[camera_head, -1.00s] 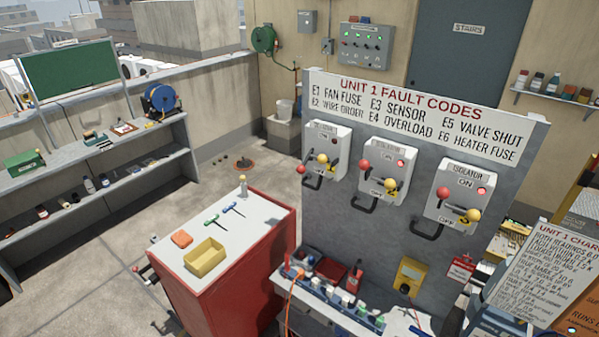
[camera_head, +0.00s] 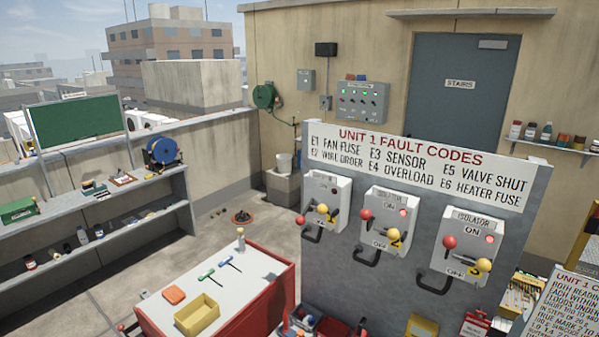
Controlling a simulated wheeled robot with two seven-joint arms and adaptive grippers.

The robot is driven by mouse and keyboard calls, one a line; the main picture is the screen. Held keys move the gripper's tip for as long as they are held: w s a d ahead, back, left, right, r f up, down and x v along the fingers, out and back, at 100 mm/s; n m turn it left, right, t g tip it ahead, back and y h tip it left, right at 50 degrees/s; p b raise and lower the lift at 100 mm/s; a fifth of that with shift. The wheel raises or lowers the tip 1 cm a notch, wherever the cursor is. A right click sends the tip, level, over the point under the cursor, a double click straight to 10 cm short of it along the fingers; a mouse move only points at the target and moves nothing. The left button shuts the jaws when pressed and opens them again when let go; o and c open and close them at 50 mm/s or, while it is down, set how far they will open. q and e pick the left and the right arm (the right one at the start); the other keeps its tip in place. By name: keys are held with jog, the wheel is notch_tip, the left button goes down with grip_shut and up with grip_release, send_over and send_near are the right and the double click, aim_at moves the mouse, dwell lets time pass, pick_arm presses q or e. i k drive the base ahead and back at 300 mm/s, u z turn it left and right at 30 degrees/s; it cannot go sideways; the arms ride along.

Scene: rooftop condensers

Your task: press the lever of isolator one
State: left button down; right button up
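Isolator one (camera_head: 341,196) is the leftmost of three pale boxes on the grey panel, with a yellow number 1 at its lower right. Its lever shows a red ball (camera_head: 300,220) at the lower left and a yellow ball (camera_head: 322,209) near the middle. A black handle loop (camera_head: 312,234) hangs below the box. Its indicator looks dark. Isolator two (camera_head: 381,197) and isolator three (camera_head: 456,227) stand to the right, each with red and yellow balls and a lit red lamp. Neither gripper is in view.
A fault code sign (camera_head: 420,158) tops the panel (camera_head: 400,290). A red cabinet (camera_head: 262,325) with a white top, holding a yellow tray (camera_head: 197,316), stands in front to the left. Shelves (camera_head: 100,205) line the left wall. Floor is open between shelves and cabinet.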

aim_at(301, 220)
jog(key=u, duration=0.15)
jog(key=i, duration=0.8)
jog(key=u, duration=1.1)
